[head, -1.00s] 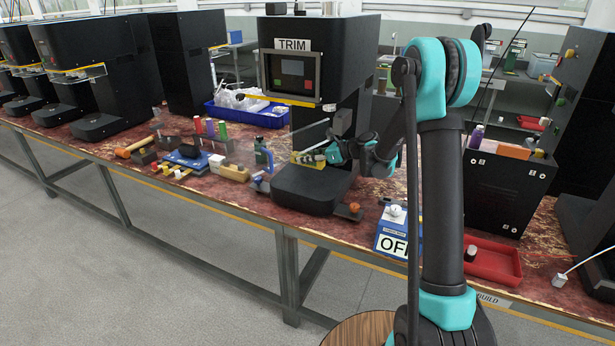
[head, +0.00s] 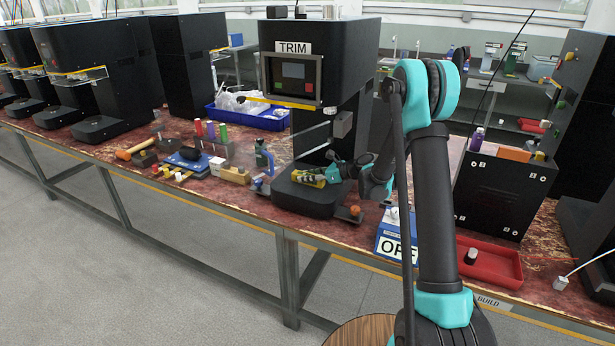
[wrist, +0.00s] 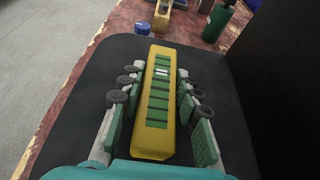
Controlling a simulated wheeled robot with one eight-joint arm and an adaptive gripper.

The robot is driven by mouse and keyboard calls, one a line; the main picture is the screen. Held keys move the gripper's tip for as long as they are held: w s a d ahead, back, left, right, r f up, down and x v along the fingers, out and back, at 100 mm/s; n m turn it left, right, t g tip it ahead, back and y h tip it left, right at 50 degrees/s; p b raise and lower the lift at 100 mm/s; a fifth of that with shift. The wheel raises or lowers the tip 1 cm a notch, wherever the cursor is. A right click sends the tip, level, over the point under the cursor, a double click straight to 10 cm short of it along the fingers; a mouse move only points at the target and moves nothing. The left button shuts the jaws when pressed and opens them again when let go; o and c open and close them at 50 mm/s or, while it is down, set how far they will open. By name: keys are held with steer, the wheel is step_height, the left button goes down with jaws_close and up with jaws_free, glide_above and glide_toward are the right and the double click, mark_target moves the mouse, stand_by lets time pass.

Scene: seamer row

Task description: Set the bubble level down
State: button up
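The bubble level (wrist: 156,102), a yellow bar with a green face, lies lengthwise between the two fingers of my gripper (wrist: 160,88) in the wrist view.
The TRIM machine's black body (head: 345,65) rises behind the base. A dark green bottle (head: 262,155) and a blue clamp-like item (head: 268,168) stand left of it. An orange knob (head: 354,211) is at right front. A blue box labelled OFF (head: 388,245) and a red tray (head: 490,264) are farther right.

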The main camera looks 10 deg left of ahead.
steer(key=o, duration=0.3)
steer(key=shift+d+r, duration=0.15)
steer(key=shift+r, duration=0.05)
steer(key=v, duration=1.1)
steer(key=shift+s+d, duration=0.15)
steer(key=shift+d, duration=0.1)
steer(key=s+d+f+n+h, duration=0.1)
steer(key=s+d+n+h, duration=0.3)
steer(key=s, duration=0.7)
steer(key=s+d+f+n+h, duration=0.2)
steer(key=s+d+n+h, duration=0.2)
steer(key=s+d+n, duration=0.4)
steer(key=s+d+f+n+h, duration=0.2)
steer(key=s+d+n+h, duration=0.2)
steer(key=s+n, duration=0.6)
steer(key=s+d, duration=0.2)
steer(key=s, duration=0.3)
steer(key=shift+s+d+f+h, duration=0.2)
steer(key=shift+d+h, duration=0.1)
steer(key=shift+d, duration=0.1)
